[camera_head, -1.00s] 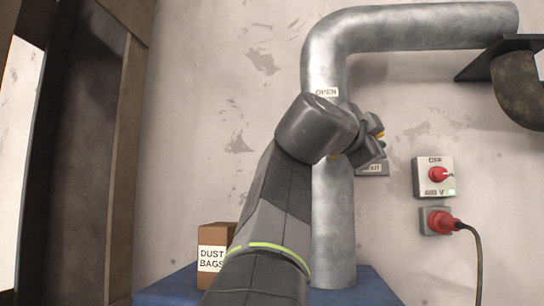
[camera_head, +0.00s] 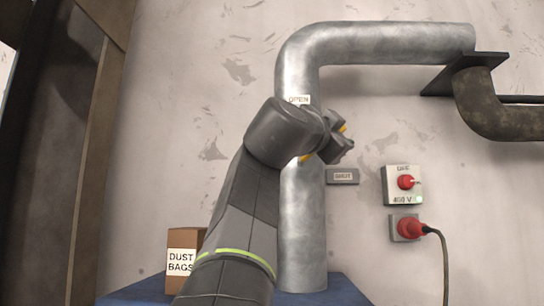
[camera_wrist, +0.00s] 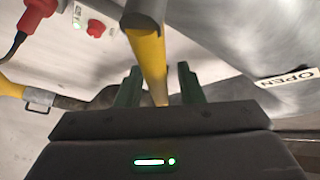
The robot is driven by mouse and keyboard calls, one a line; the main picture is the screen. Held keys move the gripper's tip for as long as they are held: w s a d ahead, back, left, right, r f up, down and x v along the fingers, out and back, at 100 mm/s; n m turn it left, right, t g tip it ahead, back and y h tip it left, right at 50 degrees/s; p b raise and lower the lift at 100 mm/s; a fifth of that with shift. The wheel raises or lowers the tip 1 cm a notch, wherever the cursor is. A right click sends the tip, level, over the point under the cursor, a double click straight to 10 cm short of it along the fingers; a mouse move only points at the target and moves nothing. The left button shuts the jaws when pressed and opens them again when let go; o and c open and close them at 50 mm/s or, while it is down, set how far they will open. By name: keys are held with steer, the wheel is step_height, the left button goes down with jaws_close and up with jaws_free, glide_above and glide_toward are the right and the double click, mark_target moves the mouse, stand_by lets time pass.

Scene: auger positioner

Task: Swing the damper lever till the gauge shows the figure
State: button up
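The damper lever shows as a yellow bar (camera_wrist: 150,62) with a grey end in the wrist view. It runs between the two green fingers of my gripper (camera_wrist: 158,85). A gap shows between the bar and the right finger, so the fingers look open around it. In the head view my gripper (camera_head: 342,140) is in front of the grey duct (camera_head: 302,230), with small yellow bits of the lever showing beside it. An OPEN label (camera_head: 299,100) is on the duct above; it also shows in the wrist view (camera_wrist: 287,78). I see no gauge; my arm hides part of the duct.
A small grey plate (camera_head: 342,176), apparently reading SHUT, is right of the duct. A switch box (camera_head: 402,185) and a red plug (camera_head: 408,228) with a cable are farther right. A DUST BAGS box (camera_head: 184,262) stands at lower left on a blue surface (camera_head: 345,292).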

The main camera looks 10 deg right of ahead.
steer(key=shift+s+a+f+b, duration=0.2)
steer(key=shift+s+a+b, duration=0.1)
steer(key=shift+a, duration=0.05)
steer(key=b+v, duration=0.4)
steer(key=v, duration=0.8)
steer(key=shift+s+a+b, duration=0.3)
steer(key=shift+r, duration=0.1)
steer(key=p+x, duration=0.4)
steer(key=x, duration=0.7)
steer(key=shift+w+d+r, duration=0.1)
steer(key=shift+w+d, duration=0.15)
steer(key=shift+p+x, duration=0.55)
steer(key=shift+x, duration=0.35)
steer(key=shift+s+a, duration=0.1)
